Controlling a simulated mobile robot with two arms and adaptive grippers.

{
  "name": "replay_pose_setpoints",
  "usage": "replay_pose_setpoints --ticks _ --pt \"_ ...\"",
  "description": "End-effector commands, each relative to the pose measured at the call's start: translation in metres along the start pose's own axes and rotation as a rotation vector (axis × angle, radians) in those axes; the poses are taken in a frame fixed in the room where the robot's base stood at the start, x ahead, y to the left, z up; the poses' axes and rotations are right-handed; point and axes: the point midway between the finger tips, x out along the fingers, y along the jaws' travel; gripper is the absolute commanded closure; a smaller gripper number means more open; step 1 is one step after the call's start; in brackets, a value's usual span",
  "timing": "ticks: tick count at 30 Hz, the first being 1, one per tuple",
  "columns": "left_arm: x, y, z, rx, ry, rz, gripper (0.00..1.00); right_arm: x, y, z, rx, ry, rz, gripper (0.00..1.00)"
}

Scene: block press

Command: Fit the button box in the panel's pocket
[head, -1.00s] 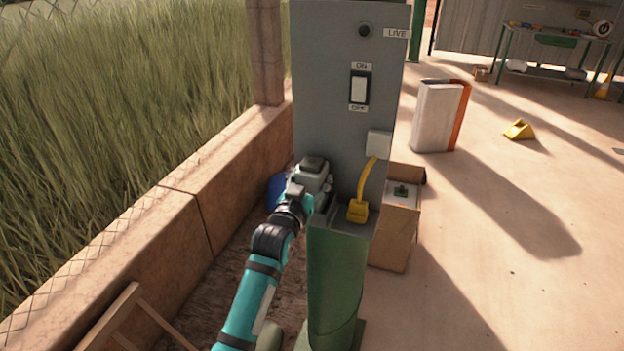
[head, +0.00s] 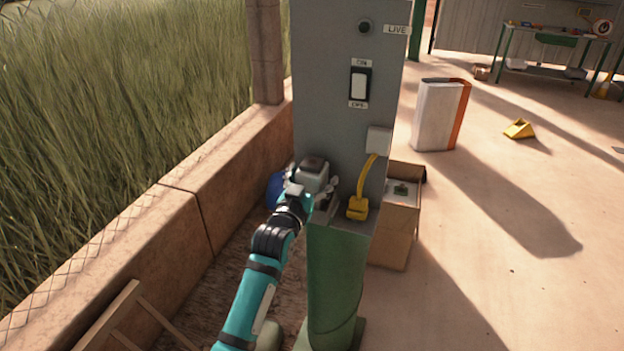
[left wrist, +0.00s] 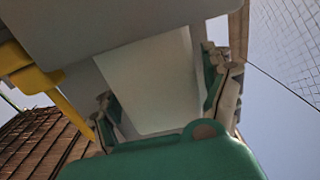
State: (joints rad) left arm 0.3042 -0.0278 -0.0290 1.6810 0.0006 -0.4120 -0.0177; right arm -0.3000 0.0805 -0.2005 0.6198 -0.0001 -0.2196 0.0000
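The grey panel (head: 325,75) stands upright. A small pale grey box with a dark reddish-brown top (head: 312,166), which looks like the button box, is at its lower left. My left gripper (head: 326,200) is at this box, just above the green post. In the left wrist view a whitish block (left wrist: 155,80), probably the box, lies between its fingers (left wrist: 165,95). One finger overlaps the block's left edge. A thin gap seems to show on the right, so I cannot tell if it grips. The pocket is hidden. My right gripper is not in view.
A green post (head: 337,270) stands below. A cardboard box (head: 400,235) is to the right, a low wall (head: 150,235) to the left. The floor at right has free room.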

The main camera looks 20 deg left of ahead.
Motion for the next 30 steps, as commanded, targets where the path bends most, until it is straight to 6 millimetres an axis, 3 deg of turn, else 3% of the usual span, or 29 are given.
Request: replay_pose_setpoints --ticks 9,13,24,30 --pt "-0.001 0.000 0.003 0.000 -0.007 0.000 0.11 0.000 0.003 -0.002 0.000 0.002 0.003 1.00" --pt "-0.011 0.000 0.003 0.000 -0.006 0.000 0.11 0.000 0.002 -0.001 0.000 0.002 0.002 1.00" --pt "-0.086 0.000 0.002 0.000 -0.004 0.000 0.11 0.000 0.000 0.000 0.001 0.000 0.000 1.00" --pt "-0.113 0.000 0.002 0.000 -0.003 0.000 0.11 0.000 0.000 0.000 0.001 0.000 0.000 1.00"
